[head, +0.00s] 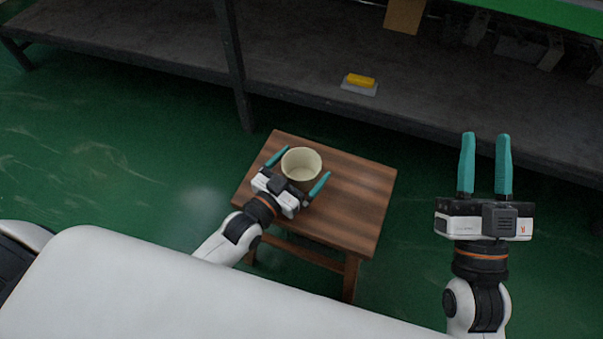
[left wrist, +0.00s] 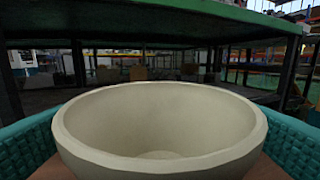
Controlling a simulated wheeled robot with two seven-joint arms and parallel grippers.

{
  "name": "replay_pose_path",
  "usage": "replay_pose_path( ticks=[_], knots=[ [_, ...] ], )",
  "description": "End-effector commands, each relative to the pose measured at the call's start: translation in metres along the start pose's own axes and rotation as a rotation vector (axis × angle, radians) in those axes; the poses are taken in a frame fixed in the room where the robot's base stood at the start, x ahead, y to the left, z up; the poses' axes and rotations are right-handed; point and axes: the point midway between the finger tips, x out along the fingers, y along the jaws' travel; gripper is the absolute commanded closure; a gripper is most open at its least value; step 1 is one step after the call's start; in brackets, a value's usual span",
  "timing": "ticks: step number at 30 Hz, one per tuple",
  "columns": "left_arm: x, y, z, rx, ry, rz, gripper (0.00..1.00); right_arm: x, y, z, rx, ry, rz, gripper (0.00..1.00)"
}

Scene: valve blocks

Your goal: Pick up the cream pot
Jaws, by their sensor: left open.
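The cream pot (head: 301,165) stands upright on a small brown wooden table (head: 350,200). It is round, open at the top and looks empty inside. My left gripper (head: 302,170) is open, with one teal finger on each side of the pot. In the left wrist view the pot (left wrist: 160,130) fills the middle, between the two teal fingers at the picture's edges. I cannot tell whether the fingers touch it. My right gripper (head: 485,137) is open and empty, to the right of the table, with its two teal fingers apart.
A long dark workbench (head: 300,60) with metal legs runs behind the table. A yellow and grey block (head: 360,84) lies on it. The right part of the wooden table is bare. Green floor (head: 130,140) lies open at the left.

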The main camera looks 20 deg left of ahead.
Motion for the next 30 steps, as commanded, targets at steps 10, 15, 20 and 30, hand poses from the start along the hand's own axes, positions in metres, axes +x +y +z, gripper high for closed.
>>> replay_pose_path(
  ticks=[10, 15, 20, 30],
  knots=[
    [0.0032, -0.0001, 0.0000, 0.000, 0.001, 0.000, 0.06, 0.0001, 0.0006, 0.0043, 0.001, -0.027, 0.001, 0.64],
    [0.0031, 0.0000, 0.0000, 0.000, 0.001, 0.000, 0.33, 0.0001, 0.0005, 0.0041, 0.001, -0.026, 0.001, 0.64],
    [0.0031, 0.0000, 0.0002, 0.000, 0.000, 0.000, 0.49, 0.0000, 0.0006, 0.0039, 0.001, -0.026, 0.001, 0.64],
    [0.0031, 0.0000, 0.0047, 0.001, -0.001, 0.000, 0.49, 0.0011, 0.0002, 0.0007, 0.001, 0.003, 0.000, 0.64]
  ],
)
